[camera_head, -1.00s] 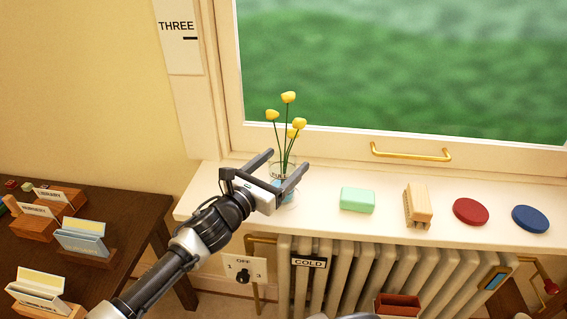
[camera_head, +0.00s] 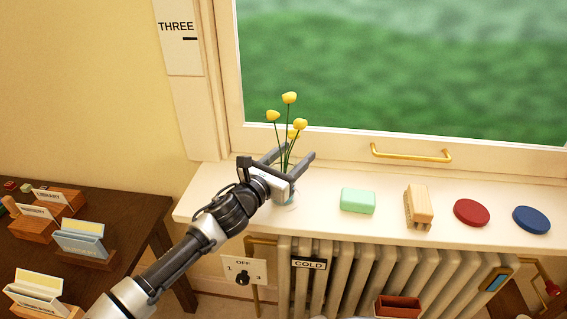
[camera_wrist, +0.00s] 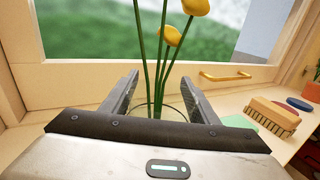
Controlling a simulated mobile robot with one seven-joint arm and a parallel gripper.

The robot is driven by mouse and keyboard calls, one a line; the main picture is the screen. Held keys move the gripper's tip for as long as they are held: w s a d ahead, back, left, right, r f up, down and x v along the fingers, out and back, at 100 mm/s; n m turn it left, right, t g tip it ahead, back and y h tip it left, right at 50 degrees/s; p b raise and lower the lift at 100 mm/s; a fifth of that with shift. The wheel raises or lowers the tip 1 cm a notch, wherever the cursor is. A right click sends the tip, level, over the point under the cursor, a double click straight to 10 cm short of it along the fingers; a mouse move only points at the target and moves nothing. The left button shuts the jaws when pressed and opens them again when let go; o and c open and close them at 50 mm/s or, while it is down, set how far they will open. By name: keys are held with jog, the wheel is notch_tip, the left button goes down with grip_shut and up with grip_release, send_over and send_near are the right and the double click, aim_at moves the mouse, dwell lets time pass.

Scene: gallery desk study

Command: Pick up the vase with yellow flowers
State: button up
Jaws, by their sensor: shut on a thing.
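The vase (camera_head: 292,196) with yellow flowers (camera_head: 289,98) stands on the white window sill, mostly hidden behind my gripper in the head view. My gripper (camera_head: 293,155) reaches in from the lower left, its two fingers on either side of the vase. In the wrist view the clear glass rim of the vase (camera_wrist: 172,110) and the green stems (camera_wrist: 158,75) show between the fingers of my gripper (camera_wrist: 160,98). The fingers are shut on the vase. The vase's base is mostly hidden by my gripper.
On the sill (camera_head: 325,222) to the right are a mint-green block (camera_head: 357,201), a wooden brush (camera_head: 418,206), a red disc (camera_head: 471,212) and a blue disc (camera_head: 531,219). The window (camera_head: 400,70) is behind. A radiator (camera_head: 390,275) stands below. A dark desk with card holders is at left.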

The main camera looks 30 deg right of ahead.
aim_at(289, 125)
jog(key=shift+r+p, duration=1.1)
jog(key=shift+r, duration=3.95)
